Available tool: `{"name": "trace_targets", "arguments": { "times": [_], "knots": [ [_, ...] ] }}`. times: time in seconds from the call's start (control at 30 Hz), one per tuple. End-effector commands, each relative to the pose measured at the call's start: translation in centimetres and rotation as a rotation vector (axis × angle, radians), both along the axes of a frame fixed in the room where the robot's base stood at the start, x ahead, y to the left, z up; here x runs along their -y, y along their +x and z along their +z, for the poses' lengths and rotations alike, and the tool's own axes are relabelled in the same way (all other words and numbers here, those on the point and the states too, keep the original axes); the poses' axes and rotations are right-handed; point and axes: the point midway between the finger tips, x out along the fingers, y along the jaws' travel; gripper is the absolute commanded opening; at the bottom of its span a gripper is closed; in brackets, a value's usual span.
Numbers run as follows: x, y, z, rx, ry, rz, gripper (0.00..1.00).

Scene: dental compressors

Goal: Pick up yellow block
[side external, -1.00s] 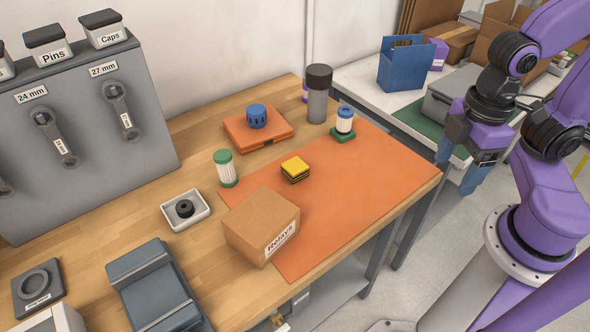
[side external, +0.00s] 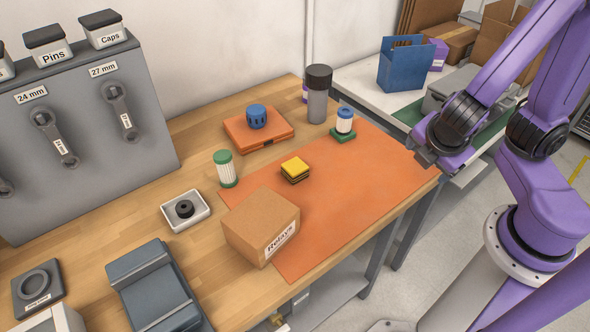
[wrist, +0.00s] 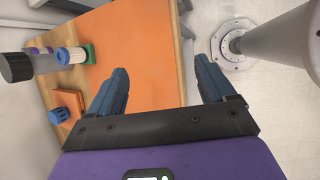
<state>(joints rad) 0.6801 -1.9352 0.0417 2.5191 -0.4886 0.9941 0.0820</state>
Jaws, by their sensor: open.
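The yellow block (side external: 295,169), with dark bands on its sides, lies on the orange mat (side external: 345,205) near the mat's left part in the side external view. It is not visible in the wrist view. My gripper (wrist: 160,80) is open and empty in the wrist view, with its two blue fingers spread wide. In the side external view my wrist is at the right, near the mat's right corner and well apart from the block. My fingers are mostly hidden there.
A cardboard Relays box (side external: 262,226) stands in front of the block, and a green-capped filter (side external: 225,169) stands to its left. A blue-capped filter on a green base (side external: 344,124), a dark-topped cylinder (side external: 317,95) and an orange case (side external: 258,128) are behind. The mat's right part is clear.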

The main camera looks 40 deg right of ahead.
Motion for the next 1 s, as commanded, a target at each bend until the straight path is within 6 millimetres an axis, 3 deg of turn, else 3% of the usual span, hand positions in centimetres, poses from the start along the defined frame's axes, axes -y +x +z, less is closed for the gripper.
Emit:
{"name": "trace_targets", "arguments": {
  "times": [0.17, 0.4, 0.7, 1.0],
  "knots": [
    [-1.1, 3.9, -1.3, 0.107, -0.282, 0.313, 0.83],
    [-5.9, 7.9, -3.2, 0.243, -0.572, 0.776, 0.83],
    [-12.4, 8.6, -6.7, 0.332, -0.753, 1.253, 0.83],
    [-13.6, 9.2, -7.9, 0.342, -0.775, 1.341, 0.83]
  ]
}}
